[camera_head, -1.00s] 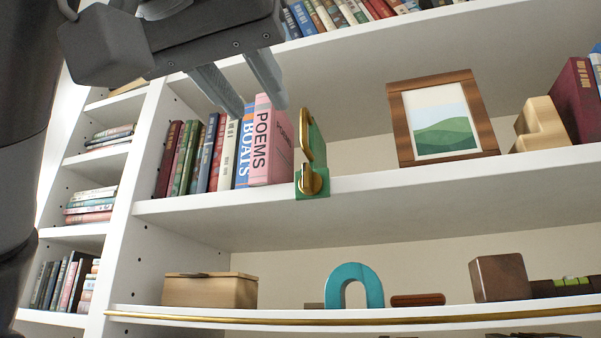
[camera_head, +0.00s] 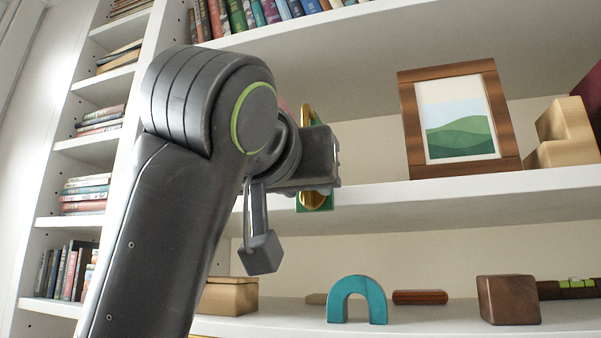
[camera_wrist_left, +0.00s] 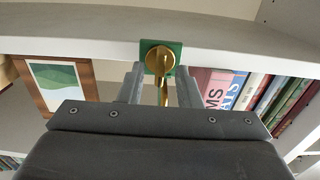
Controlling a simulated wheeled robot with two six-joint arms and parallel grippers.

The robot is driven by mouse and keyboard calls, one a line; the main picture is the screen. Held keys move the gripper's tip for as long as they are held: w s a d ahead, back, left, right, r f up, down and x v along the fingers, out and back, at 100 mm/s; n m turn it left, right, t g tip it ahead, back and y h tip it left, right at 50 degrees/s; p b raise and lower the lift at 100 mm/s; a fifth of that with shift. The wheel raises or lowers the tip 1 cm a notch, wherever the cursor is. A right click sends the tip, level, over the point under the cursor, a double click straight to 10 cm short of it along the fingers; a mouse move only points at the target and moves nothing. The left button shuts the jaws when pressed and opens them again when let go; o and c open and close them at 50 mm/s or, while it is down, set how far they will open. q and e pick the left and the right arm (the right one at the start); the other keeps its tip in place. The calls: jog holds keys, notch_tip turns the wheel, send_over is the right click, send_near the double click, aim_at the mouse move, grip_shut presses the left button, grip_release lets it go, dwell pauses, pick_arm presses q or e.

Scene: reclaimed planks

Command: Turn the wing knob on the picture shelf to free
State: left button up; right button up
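The brass wing knob (camera_head: 313,199) sits on a small green plate at the front edge of the middle shelf, mostly hidden behind my left arm in the head view. The left wrist view shows the round knob (camera_wrist_left: 159,60) on its green plate (camera_wrist_left: 175,47), with a gold strip running down below it. My left gripper (camera_wrist_left: 160,72) has its two fingers apart, one on each side of the knob. I cannot tell whether they touch it. The wing's angle is unclear. The fingers are hidden in the head view. My right gripper is not in view.
A framed landscape picture (camera_head: 458,118) and a wooden block (camera_head: 565,135) stand on the same shelf. Books (camera_wrist_left: 220,88) stand close beside the knob. The shelf below holds a teal arch (camera_head: 357,298), a dark cube (camera_head: 508,299) and a box (camera_head: 228,297).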

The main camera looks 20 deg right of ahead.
pick_arm(q)
jog(key=shift+w+d, duration=0.25)
jog(key=shift+w, duration=0.15)
grip_shut()
jog(key=shift+m, duration=0.3)
jog(key=shift+s+d+f+m+b, duration=0.15)
jog(key=shift+m+b, duration=1.6)
jog(key=shift+m, duration=2.55)
jog(key=shift+d+f+m+b, duration=0.1)
jog(key=shift+m+b, duration=1.6)
jog(key=shift+m, duration=2.6)
